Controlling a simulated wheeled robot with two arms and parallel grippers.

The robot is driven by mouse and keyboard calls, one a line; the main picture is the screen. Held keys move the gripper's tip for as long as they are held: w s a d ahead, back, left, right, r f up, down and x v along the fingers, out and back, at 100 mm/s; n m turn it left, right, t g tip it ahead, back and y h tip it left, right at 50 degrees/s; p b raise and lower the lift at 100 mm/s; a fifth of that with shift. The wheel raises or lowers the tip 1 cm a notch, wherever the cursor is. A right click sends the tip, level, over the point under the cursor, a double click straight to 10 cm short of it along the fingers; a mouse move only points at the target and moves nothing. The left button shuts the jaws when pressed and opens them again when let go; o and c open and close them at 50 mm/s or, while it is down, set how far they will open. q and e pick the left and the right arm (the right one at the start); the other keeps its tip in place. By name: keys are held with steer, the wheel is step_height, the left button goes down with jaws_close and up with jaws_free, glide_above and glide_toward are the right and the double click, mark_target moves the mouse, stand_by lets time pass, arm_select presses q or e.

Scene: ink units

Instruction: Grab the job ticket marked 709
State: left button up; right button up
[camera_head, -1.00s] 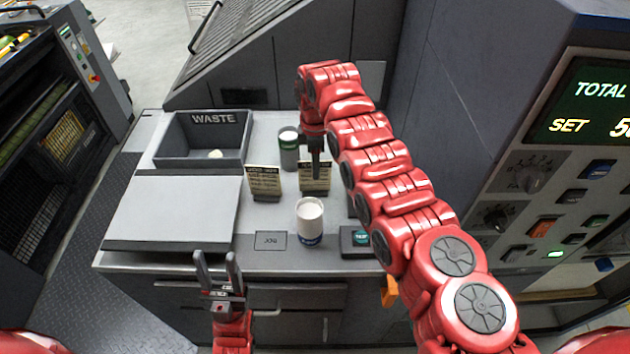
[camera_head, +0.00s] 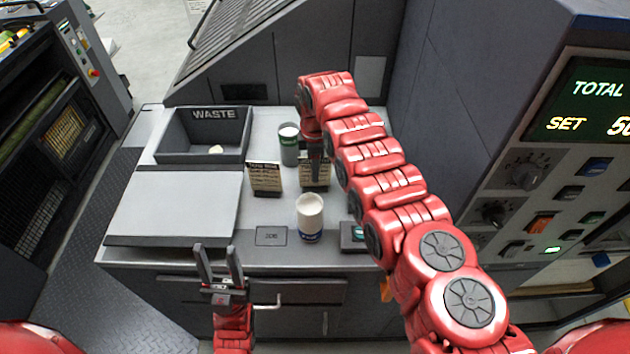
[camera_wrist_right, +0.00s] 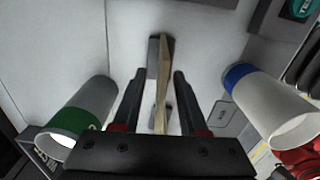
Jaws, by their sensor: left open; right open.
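Two upright job tickets stand on the grey worktop: a left ticket (camera_head: 265,180) and a right ticket (camera_head: 318,182). Their print is too small to read, so I cannot tell which is marked 709. My right gripper (camera_head: 315,168) points down over the right ticket and partly covers it. In the right wrist view the open fingers (camera_wrist_right: 160,76) are on either side of a ticket seen edge-on (camera_wrist_right: 162,62), with gaps showing. My left gripper (camera_head: 216,256) is open and empty in front of the worktop's front edge.
A green-banded cup (camera_head: 289,150) stands behind the tickets and a white cup with a blue base (camera_head: 309,215) in front. A WASTE tray (camera_head: 202,155) is at the back left. A flat pad (camera_head: 271,236) and a dark button box (camera_head: 352,238) are near the front edge.

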steer(key=shift+f, duration=0.1)
stand_by(0.4)
jaws_close()
stand_by(1.3)
